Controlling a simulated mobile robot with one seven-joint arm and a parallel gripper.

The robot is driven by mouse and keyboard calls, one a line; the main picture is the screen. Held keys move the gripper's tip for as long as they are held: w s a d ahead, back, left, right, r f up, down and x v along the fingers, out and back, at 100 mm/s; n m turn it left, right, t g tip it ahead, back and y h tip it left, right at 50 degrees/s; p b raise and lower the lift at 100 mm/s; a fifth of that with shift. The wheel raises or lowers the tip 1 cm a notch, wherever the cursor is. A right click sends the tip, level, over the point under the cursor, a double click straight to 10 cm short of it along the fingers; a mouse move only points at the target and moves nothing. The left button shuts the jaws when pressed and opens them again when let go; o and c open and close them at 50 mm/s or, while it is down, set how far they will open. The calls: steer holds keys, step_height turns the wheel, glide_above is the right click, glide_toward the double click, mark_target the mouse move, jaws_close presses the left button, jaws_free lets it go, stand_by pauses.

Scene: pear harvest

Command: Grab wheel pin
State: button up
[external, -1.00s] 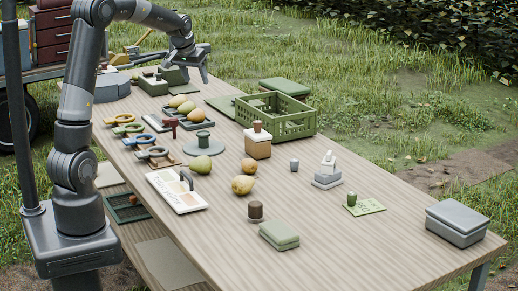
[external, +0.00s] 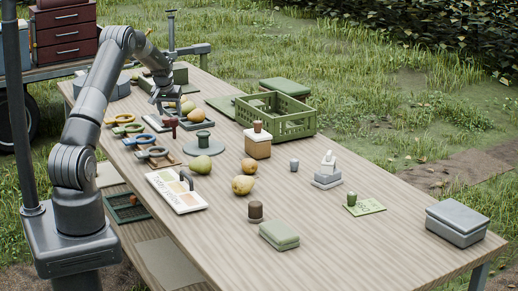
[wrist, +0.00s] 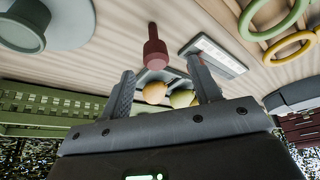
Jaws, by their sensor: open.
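A dark red, pin-like piece with a thick head and a narrower stem stands near the fruit tray in the external view (external: 172,122). It also shows in the wrist view (wrist: 155,52), just beyond my fingertips and roughly between them. I cannot tell for certain that it is the wheel pin. My gripper (external: 166,99) is over the far left part of the table, near the tray of pears. In the wrist view my gripper (wrist: 162,70) is open, with nothing between its fingertips. The pin's lower end is hard to make out.
A dark tray (external: 207,125) with pears is close by. A round grey-green base with a knob (external: 203,149) and a white-and-grey device (external: 152,124) flank the pin. Several ring-handled tools (external: 127,129) lie left. A green crate (external: 292,126) stands right.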

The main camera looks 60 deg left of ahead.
mark_target(173, 118)
steer(key=shift+w+x, duration=0.15)
steer(key=shift+x, duration=1.65)
steer(key=shift+w+x, duration=0.15)
steer(key=shift+x, duration=1.65)
steer(key=shift+c, duration=0.4)
steer(key=c, duration=1)
steer(key=shift+r, duration=0.1)
